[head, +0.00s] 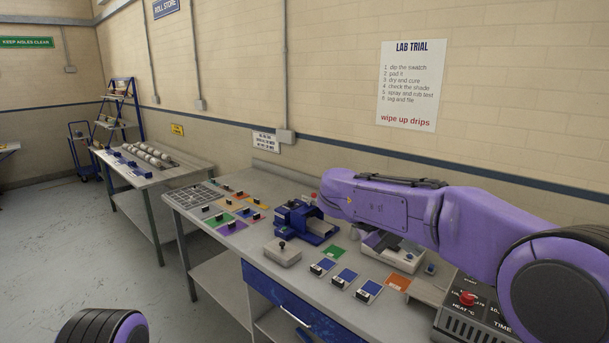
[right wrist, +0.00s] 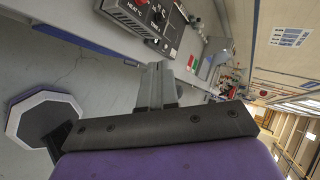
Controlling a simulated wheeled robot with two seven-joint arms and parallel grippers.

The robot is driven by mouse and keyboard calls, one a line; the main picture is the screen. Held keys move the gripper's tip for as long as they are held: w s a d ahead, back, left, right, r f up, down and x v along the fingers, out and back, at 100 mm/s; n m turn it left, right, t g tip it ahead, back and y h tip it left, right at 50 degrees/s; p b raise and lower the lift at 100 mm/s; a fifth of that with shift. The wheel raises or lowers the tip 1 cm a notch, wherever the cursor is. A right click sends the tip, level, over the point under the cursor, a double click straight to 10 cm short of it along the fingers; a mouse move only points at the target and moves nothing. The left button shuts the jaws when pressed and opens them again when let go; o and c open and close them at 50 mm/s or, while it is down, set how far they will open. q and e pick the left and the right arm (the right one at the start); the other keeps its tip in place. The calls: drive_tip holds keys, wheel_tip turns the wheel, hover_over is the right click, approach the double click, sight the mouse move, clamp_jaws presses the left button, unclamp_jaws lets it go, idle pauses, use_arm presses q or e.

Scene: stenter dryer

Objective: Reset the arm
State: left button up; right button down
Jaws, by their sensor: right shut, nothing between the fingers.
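My right arm (head: 390,210) is purple and reaches in from the right of the head view, above the bench. My right gripper (right wrist: 160,72) shows in the right wrist view, with its two grey fingers together and nothing between them. The fingers are apart from the bench and point towards its edge in that view. I cannot make out its fingertips in the head view. Only a black ribbed and purple part of my left arm (head: 100,328) shows at the bottom left, and my left gripper is out of view.
The grey bench (head: 215,240) holds a blue device (head: 308,222), coloured swatches and a heater box (head: 455,312), which also shows in the right wrist view (right wrist: 143,18). A second table (head: 130,178) stands further back. The floor (head: 90,260) at left is clear.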

drive_tip(key=w+d+f+n+t+h+b, duration=0.2)
drive_tip(key=w+d+f+n+t+h, duration=0.25)
drive_tip(key=f+n+t, duration=0.2)
drive_tip(key=s+d+f+n+t+y+b, duration=0.1)
drive_tip(key=s+f+n+t+y+b, duration=0.2)
drive_tip(key=f+n, duration=0.75)
drive_tip(key=s+f+n+t+y+b, duration=0.2)
drive_tip(key=s+f+n+y+b, duration=0.15)
drive_tip(key=f, duration=1.45)
use_arm(q)
wheel_tip(320, 180, down, 22)
drive_tip(key=b, duration=1.3)
use_arm(e)
drive_tip(key=s+d+f+n+g+y, duration=0.1)
drive_tip(key=s+f+n+g, duration=0.3)
drive_tip(key=s+f, duration=1.2)
drive_tip(key=s+d+f+n+g+y, duration=0.2)
drive_tip(key=s+f+n+g+y, duration=0.1)
drive_tip(key=s+f, duration=1.3)
drive_tip(key=s+n+g, duration=0.1)
drive_tip(key=s+g, duration=0.1)
drive_tip(key=s, duration=0.1)
drive_tip(key=shift+d+f+y, duration=0.15)
drive_tip(key=shift+f+y, duration=0.05)
drive_tip(key=shift+y, duration=0.2)
use_arm(q)
drive_tip(key=shift+s, duration=0.1)
